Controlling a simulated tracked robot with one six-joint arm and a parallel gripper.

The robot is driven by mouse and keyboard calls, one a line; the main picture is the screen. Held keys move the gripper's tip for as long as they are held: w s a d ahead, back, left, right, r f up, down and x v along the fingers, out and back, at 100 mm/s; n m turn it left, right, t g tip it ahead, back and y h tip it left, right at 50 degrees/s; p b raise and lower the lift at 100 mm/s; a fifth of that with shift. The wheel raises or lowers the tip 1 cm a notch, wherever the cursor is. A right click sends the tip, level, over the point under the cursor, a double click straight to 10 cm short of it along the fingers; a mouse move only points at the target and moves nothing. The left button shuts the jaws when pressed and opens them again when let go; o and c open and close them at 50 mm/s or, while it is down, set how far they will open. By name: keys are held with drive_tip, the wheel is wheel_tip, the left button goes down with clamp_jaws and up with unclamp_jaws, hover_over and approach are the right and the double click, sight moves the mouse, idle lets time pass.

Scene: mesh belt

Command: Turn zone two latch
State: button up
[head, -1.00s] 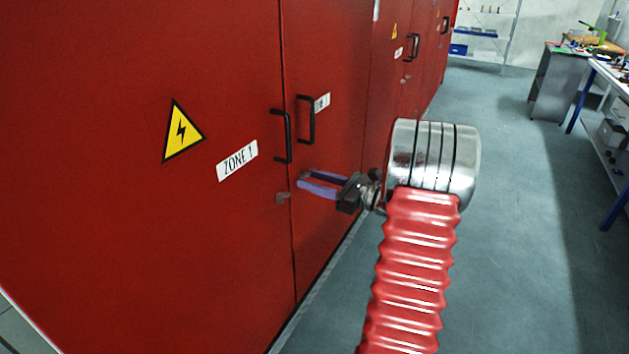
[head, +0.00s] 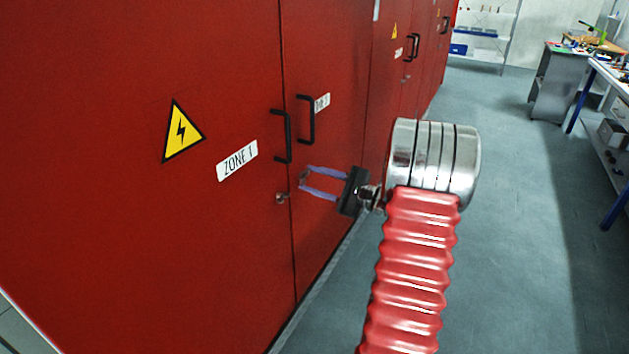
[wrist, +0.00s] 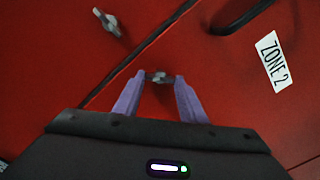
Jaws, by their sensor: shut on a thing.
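The zone two latch (wrist: 158,77) is a small grey metal piece on the red right-hand door (wrist: 235,90), just right of the door seam in the wrist view. My gripper (wrist: 158,80) has its two purple fingers on either side of it, shut on it. In the head view my gripper (head: 304,180) reaches left to the door from the end of my arm, below the black handles. The latch is mostly hidden by the fingers there. The white "ZONE 2" label (wrist: 273,61) is tilted in the wrist view.
The zone one latch (head: 282,198) sits left of the seam and also shows in the wrist view (wrist: 107,22). Two black handles (head: 282,136) (head: 306,120) stick out above. A yellow warning sign (head: 182,131) marks the left door. Grey floor (head: 520,230) is clear on the right.

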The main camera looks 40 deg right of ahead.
drive_tip(key=shift+a+f+n, duration=0.1)
drive_tip(key=shift+n, duration=4.9)
drive_tip(key=o, duration=1.1)
drive_tip(key=shift+c, duration=0.2)
drive_tip(key=shift+s, duration=0.1)
drive_tip(key=v, duration=1.3)
drive_tip(key=shift+s, duration=0.3)
